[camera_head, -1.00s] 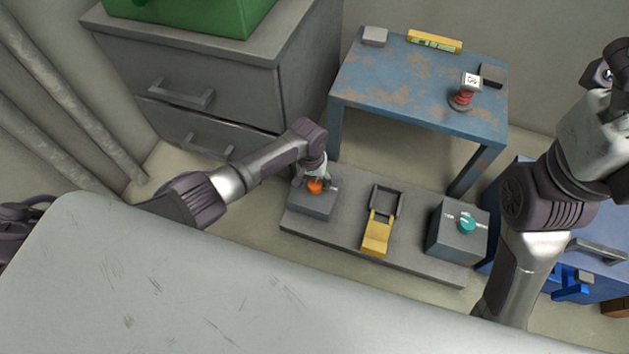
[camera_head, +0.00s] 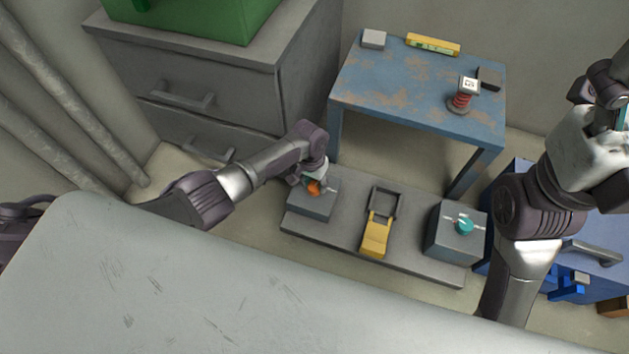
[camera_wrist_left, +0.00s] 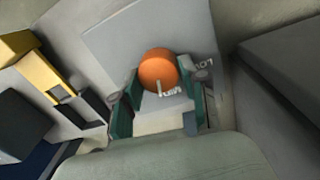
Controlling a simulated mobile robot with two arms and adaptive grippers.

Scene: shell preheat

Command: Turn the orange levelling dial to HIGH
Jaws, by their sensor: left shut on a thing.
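The orange dial (camera_head: 314,187) sits on top of a grey box (camera_head: 312,207) at the left end of a low grey platform. My left gripper (camera_head: 311,180) comes down over the dial and is shut on it. In the left wrist view the dial (camera_wrist_left: 158,68) lies between the green-padded fingers (camera_wrist_left: 160,98). A white mark shows on the dial's lower edge. The word LOW is on the box to its right, and another label below the dial is partly hidden. My right gripper (camera_head: 621,118) is partly cut off at the right edge.
On the platform (camera_head: 340,236) stand a yellow pedal-like piece (camera_head: 376,236) and a grey box with a teal knob (camera_head: 466,226). Behind is a worn blue table (camera_head: 410,85) with small items. Grey drawers (camera_head: 200,80) stand at the back left, close to my left arm.

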